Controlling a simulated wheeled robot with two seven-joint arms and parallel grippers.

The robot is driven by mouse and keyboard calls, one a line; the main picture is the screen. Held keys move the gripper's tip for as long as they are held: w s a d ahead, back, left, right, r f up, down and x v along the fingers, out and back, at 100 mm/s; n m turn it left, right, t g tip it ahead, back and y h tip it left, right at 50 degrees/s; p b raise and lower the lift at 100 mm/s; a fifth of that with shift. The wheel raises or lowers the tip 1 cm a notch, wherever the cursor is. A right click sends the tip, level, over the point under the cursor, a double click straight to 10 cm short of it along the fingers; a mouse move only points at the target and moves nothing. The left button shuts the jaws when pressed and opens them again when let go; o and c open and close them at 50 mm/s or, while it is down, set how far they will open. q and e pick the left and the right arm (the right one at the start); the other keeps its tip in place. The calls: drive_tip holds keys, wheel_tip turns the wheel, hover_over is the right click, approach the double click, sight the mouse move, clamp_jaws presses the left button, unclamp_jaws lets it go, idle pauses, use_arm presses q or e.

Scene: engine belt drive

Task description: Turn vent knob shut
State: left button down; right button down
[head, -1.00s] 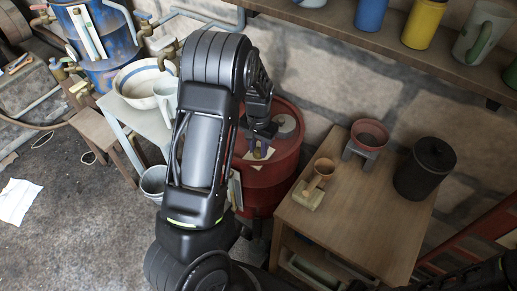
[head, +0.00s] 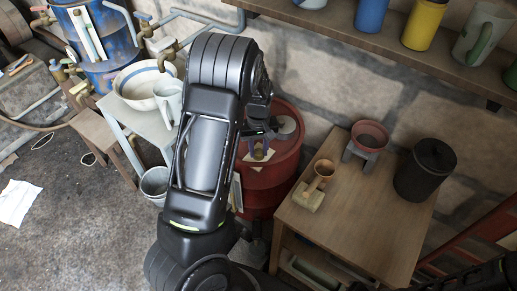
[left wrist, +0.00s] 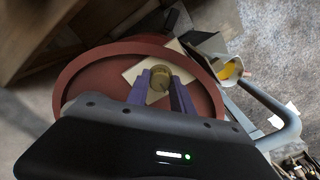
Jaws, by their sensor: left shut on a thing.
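The vent knob (left wrist: 159,84) is a small round brassy piece on top of the red drum (left wrist: 82,88), with a pale square sheet (left wrist: 133,73) under it. My left gripper (left wrist: 160,92) is shut on the knob, with one purple-grey finger on either side of it in the left wrist view. In the head view my left gripper (head: 259,146) reaches down over the drum (head: 284,170), and the fingers and my arm partly cover the knob. My right gripper does not show.
A bench with a white basin (head: 140,86) stands left. A shelf (head: 390,45) with mugs runs above.

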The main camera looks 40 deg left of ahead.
sight(258, 151)
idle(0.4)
use_arm(q)
drive_tip(key=c, duration=1.1)
unclamp_jaws()
drive_tip(key=shift+r, duration=0.15)
wheel_tip(258, 151, up, 8)
drive_tip(key=shift+f+b, duration=0.2)
drive_tip(key=shift+b, duration=0.15)
